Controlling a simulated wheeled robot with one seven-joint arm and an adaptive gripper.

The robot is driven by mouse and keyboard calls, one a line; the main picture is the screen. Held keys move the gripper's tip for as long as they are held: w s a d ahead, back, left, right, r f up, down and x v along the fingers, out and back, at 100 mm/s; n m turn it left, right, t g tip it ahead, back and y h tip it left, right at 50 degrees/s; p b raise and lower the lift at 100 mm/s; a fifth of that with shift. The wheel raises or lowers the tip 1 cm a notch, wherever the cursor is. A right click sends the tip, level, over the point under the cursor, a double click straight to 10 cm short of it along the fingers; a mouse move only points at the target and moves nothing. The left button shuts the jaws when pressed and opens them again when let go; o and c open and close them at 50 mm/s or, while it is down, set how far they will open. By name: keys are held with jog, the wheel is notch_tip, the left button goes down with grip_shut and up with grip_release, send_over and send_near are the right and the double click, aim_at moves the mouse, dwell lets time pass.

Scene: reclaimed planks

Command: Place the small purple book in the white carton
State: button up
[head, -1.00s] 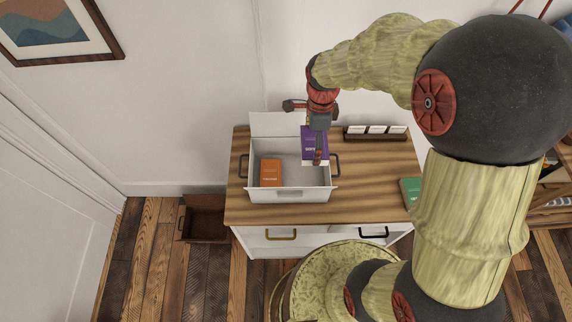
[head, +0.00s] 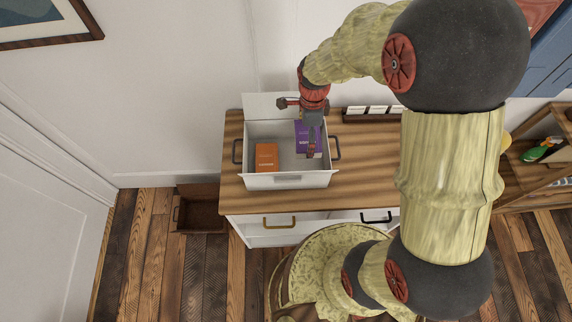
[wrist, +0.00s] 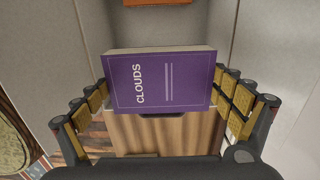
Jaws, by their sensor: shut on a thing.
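The purple book (head: 301,136), titled "CLOUDS" in the wrist view (wrist: 185,82), is held between the fingers of my gripper (head: 311,152). Its cover faces the wrist camera and the fingers (wrist: 164,105) lie along its two short sides. The white carton (head: 275,181) stands open on the cabinet top with its back flap raised. The book is at the right part of the carton's opening, within its walls as seen from the head. I cannot tell whether it touches the carton floor.
A dark rack with white cards (head: 375,111) is behind, to the right. The wooden cabinet top (head: 365,160) is clear right of the carton. An empty brown box (head: 200,214) sits on the floor at left.

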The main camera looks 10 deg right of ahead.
aim_at(305, 161)
notch_tip(305, 161, down, 14)
jog(key=b, duration=0.4)
jog(key=shift+r, duration=0.2)
jog(key=shift+f, duration=0.2)
jog(key=o, duration=1.1)
jog(key=shift+r, duration=0.15)
